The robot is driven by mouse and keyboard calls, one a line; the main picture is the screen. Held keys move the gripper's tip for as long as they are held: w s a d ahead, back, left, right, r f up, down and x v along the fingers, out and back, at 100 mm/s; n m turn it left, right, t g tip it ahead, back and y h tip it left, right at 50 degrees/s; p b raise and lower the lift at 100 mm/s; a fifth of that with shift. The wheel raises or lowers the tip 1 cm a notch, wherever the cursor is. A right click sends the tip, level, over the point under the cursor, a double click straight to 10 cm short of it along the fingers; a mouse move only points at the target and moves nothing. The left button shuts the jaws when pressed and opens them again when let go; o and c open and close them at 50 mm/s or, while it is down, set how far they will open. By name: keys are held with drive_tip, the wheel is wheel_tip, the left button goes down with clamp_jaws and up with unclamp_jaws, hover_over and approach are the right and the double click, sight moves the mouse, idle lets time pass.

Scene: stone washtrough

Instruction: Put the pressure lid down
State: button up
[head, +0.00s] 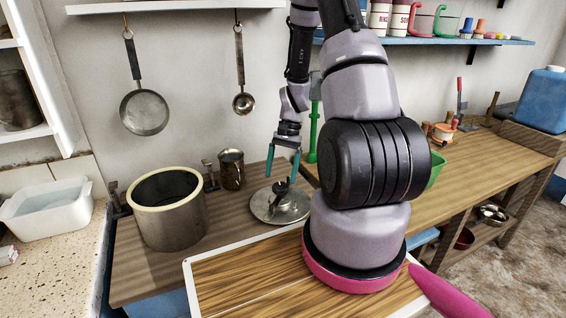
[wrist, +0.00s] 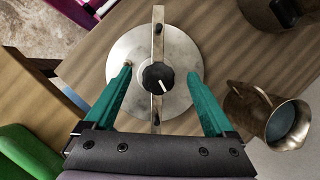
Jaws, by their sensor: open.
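The pressure lid (head: 279,206) is a round grey metal disc with a crossbar and a black knob, lying on the wooden bench right of the large pot. In the wrist view the lid (wrist: 185,62) lies below my gripper, with its black knob (wrist: 158,78) between the fingers. My gripper (head: 284,165) has teal fingers and is open above the lid. In the wrist view the open gripper (wrist: 161,100) holds nothing. A large metal pot (head: 168,222) with a pale rim stands open on the bench to the left.
A metal jug (head: 232,170) stands behind the lid, near the pot; it shows in the wrist view (wrist: 290,124) to the right. A green bin (head: 437,168) is behind my arm. A white basin (head: 47,208) sits on the left counter. Pans hang on the wall.

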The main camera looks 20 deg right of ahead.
drive_tip(key=v, duration=0.4)
drive_tip(key=shift+w+r, duration=0.1)
drive_tip(key=shift+r, duration=0.35)
drive_tip(key=s+a+r+n+t+h, duration=0.1)
drive_tip(key=a+r+t, duration=0.1)
drive_tip(key=r, duration=0.8)
drive_tip(key=s+a+r+n+t+h, duration=0.1)
drive_tip(key=a+r+n+t, duration=0.15)
drive_tip(key=r, duration=0.75)
drive_tip(key=s+a+r+n+t, duration=0.1)
drive_tip(key=s+a+r+t, duration=0.1)
drive_tip(key=s+r, duration=0.4)
drive_tip(key=s+a+r+t, duration=0.2)
drive_tip(key=s+r+t, duration=0.1)
drive_tip(key=s+r, duration=0.3)
drive_tip(key=shift+s+r+n, duration=0.3)
drive_tip(key=shift+r+n, duration=0.05)
drive_tip(key=shift+r, duration=0.6)
